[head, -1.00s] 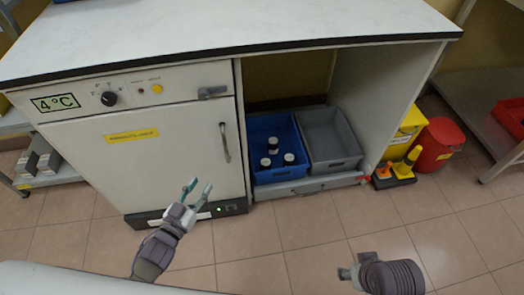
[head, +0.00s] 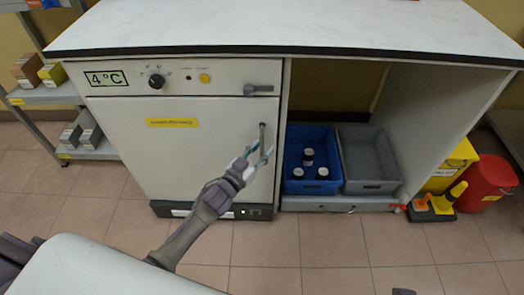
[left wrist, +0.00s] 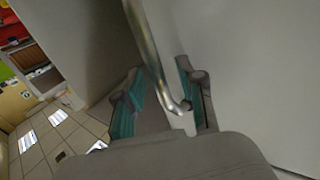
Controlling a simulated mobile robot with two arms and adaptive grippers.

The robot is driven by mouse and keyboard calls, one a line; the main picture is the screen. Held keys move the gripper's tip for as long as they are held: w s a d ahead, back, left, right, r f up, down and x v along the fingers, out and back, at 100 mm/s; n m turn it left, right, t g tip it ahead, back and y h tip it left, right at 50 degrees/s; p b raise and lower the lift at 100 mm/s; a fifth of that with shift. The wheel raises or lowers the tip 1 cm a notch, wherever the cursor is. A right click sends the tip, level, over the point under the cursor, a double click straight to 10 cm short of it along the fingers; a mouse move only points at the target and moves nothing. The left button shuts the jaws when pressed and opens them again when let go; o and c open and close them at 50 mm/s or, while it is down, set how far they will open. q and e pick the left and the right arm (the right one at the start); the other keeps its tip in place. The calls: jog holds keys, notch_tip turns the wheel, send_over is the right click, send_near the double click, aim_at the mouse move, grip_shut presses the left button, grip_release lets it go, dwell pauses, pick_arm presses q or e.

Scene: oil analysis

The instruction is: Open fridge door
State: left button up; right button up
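The white fridge (head: 120,155) stands under the left of the counter, marked 4°C, and its door is shut. A vertical metal handle (head: 262,134) is on the door's right side. My left gripper (head: 258,155) is at the lower part of this handle, its teal-padded fingers apart. In the left wrist view, the handle (left wrist: 153,58) runs down between the two spread fingers (left wrist: 160,85), nearer the right one; I see a gap on the left. A small dark piece, probably my right gripper (head: 403,291), barely shows at the bottom edge.
A blue crate (head: 287,172) with dark bottles and a grey crate (head: 370,186) stand right of the fridge. Yellow and red bins (head: 488,184) are at the far right. A shelf (head: 45,95) with boxes stands left. The floor (head: 330,252) in front is clear.

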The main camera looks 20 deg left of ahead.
pick_arm(q)
jog(key=shift+w, duration=0.15)
grip_shut()
dwell(0.4)
